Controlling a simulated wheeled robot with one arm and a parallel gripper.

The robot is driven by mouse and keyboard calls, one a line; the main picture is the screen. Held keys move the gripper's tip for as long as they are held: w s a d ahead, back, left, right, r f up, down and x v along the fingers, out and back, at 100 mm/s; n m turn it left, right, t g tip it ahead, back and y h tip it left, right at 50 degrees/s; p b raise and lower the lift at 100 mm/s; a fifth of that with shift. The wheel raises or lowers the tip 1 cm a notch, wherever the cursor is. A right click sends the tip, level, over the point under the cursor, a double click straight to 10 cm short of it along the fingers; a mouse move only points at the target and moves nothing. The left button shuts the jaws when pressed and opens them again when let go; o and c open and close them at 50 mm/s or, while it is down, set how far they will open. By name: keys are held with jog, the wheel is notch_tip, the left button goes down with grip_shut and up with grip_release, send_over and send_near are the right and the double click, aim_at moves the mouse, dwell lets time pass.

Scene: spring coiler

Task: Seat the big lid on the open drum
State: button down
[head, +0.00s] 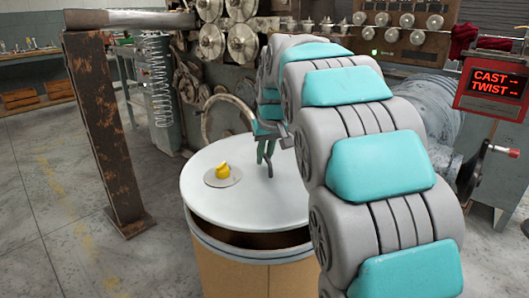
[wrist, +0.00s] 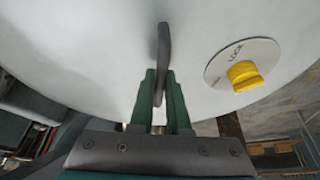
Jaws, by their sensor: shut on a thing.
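The big lid (head: 235,205) is a wide pale grey disc over the open drum (head: 240,277), a tan barrel with a grey rim. A dark gap shows the drum's inside between the lid's front edge and the rim. I cannot tell whether the lid's far side touches the rim. A yellow lock knob (head: 222,171) on a round plate sits on the lid's left part; the wrist view shows it (wrist: 244,76) beside the word LOCK. My gripper (head: 266,152) is shut on the lid's upright handle (wrist: 163,50). My arm hides the lid's right side.
A rusty post (head: 100,135) stands left of the drum, near a hanging spring (head: 159,80). The coiler machine (head: 235,60) with rollers and a handwheel is close behind. A red display (head: 494,85) and crank are at right. Grey floor is open at front left.

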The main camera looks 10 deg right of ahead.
aim_at(265, 168)
jog(key=shift+f+b, duration=0.95)
jog(key=shift+f, duration=1.6)
jog(key=shift+r+y+p, duration=0.3)
jog(key=shift+r+p, duration=0.05)
jog(key=shift+r, duration=0.05)
jog(key=shift+s+f, duration=0.2)
jog(key=shift+f, duration=0.15)
dwell(0.4)
jog(key=c, duration=0.8)
grip_release()
jog(key=shift+o, duration=0.2)
jog(key=shift+f, duration=0.1)
jog(key=o, duration=0.5)
